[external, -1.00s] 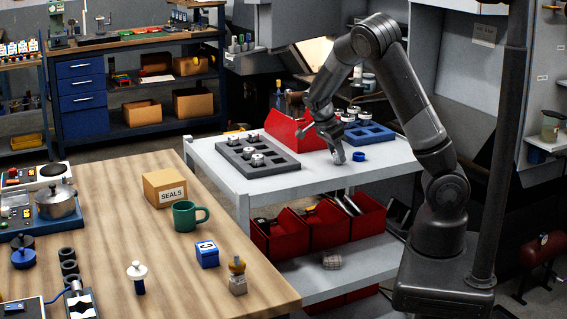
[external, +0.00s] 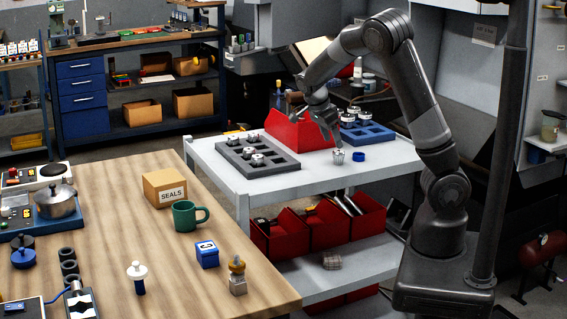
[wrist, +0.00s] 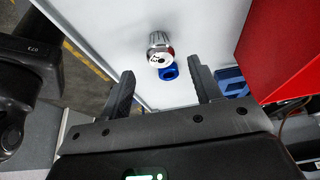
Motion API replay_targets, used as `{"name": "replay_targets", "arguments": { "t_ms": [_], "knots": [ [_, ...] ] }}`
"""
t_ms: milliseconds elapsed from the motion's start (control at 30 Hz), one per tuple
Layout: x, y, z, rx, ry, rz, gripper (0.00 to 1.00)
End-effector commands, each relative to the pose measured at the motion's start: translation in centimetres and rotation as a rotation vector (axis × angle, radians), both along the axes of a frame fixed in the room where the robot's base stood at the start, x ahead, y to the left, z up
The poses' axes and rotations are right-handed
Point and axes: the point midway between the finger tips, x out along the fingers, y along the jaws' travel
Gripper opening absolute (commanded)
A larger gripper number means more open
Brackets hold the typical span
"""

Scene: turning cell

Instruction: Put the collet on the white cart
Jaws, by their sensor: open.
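A silver collet (external: 338,157) stands on the bare top of the white cart (external: 325,177), just left of a blue ring (external: 359,156). In the wrist view the collet (wrist: 159,44) shows near the top middle, with the blue ring (wrist: 168,73) close beside it. My gripper (external: 324,128) is open and empty above the collet. In the wrist view its two fingers (wrist: 161,82) are spread apart, with nothing between them.
A grey tray (external: 281,168) with several collets lies at the cart's left, and a blue tray (external: 378,134) with more stands at the back right. A red bin (external: 285,131) stands behind my gripper. The cart's front strip is clear.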

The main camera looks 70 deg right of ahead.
Motion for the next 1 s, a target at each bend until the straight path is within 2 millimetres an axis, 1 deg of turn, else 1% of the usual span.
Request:
{"name": "replay_targets", "arguments": {
  "t_ms": [33,200,300,400,467,533,567,667,733,867,1000],
  "knots": [
    [0.4,0.3,1.1,0.0,-0.005,0.005,0.58],
    [1.2,1.1,3.9,0.0,-0.002,0.002,0.58],
    [1.5,1.4,5.0,-0.001,-0.001,0.002,0.58],
    [1.6,1.7,5.5,0.006,-0.001,0.009,0.58],
    [1.5,2.1,5.6,0.026,-0.004,0.037,0.58],
    [1.2,2.9,5.7,0.069,-0.014,0.102,0.58],
    [1.0,3.3,5.7,0.094,-0.02,0.142,0.58],
    [0.3,5.6,5.9,0.188,-0.05,0.331,0.58],
    [-0.3,7.5,6.3,0.248,-0.079,0.491,0.58],
    [-1.6,11.1,7.4,0.319,-0.135,0.796,0.58],
    [-3.5,14.9,9.0,0.336,-0.188,1.134,0.58]
  ]
}}
